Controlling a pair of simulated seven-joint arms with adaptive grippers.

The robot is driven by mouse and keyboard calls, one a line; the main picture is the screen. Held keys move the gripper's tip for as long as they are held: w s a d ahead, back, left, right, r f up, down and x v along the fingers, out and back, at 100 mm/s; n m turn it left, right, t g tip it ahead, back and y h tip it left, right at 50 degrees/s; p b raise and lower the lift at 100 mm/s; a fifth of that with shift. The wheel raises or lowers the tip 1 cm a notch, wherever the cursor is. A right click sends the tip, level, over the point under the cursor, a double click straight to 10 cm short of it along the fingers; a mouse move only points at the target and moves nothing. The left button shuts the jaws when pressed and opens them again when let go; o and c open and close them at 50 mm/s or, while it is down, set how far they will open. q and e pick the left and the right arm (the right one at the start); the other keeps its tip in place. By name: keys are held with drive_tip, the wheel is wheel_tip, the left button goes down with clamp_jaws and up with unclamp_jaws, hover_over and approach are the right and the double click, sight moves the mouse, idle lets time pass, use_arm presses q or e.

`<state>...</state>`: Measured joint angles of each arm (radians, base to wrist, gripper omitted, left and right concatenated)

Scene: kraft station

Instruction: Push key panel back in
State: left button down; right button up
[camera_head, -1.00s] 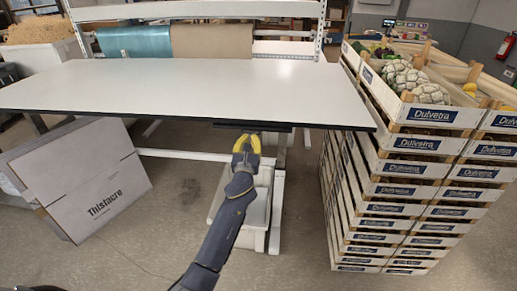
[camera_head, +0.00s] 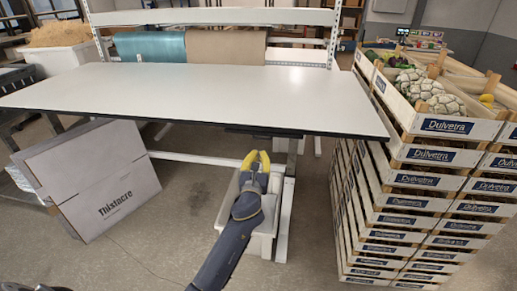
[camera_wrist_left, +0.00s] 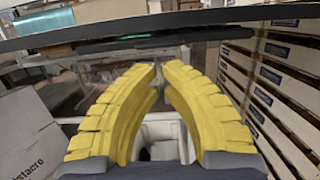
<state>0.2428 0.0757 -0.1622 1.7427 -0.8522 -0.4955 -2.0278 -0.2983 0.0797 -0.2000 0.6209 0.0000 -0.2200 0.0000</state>
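The key panel (camera_head: 264,131) is a thin dark strip under the front edge of the white table. In the left wrist view it shows as a dark bar (camera_wrist_left: 140,43) with a green strip on it, just under the tabletop. How far it sticks out is hard to tell. My left gripper (camera_head: 257,158) has yellow fingers and is in front of and a little below the panel, apart from it. In the left wrist view its fingertips (camera_wrist_left: 160,68) are nearly together with nothing between them. My right gripper is in neither view.
The white tabletop (camera_head: 200,95) is bare. A pale bin (camera_head: 262,235) stands under it, behind my left arm. A large carton (camera_head: 90,180) leans at the left. Stacked crates (camera_head: 410,210) of vegetables stand close at the right. Open floor lies in front.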

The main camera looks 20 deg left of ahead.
use_arm(q)
drive_tip(key=s+d+f+n, duration=0.1)
drive_tip(key=s+d+n, duration=0.1)
drive_tip(key=s, duration=0.6)
wheel_tip(320, 180, down, 21)
drive_tip(key=w+d+n+g+h, duration=0.2)
drive_tip(key=n+g+h, duration=0.15)
drive_tip(key=n, duration=0.65)
drive_tip(key=s+f+n+g, duration=0.3)
drive_tip(key=s+f+n, duration=0.25)
drive_tip(key=f, duration=0.65)
drive_tip(key=s+f+n+g, duration=0.2)
drive_tip(key=s+f+n, duration=0.3)
drive_tip(key=f, duration=0.7)
drive_tip(key=s+a+f+n+g, duration=0.2)
drive_tip(key=s+f+n+g, duration=0.3)
drive_tip(key=s+f, duration=1.4)
drive_tip(key=s+a+f+n+g, duration=0.1)
drive_tip(key=s+f+g, duration=0.1)
drive_tip(key=s, duration=1.4)
drive_tip(key=s+a+f+n+g, duration=0.1)
drive_tip(key=s+f, duration=0.3)
drive_tip(key=s, duration=1.2)
drive_tip(key=shift+a+f+g, duration=0.2)
drive_tip(key=shift+f+g, duration=0.2)
drive_tip(key=shift+g, duration=0.45)
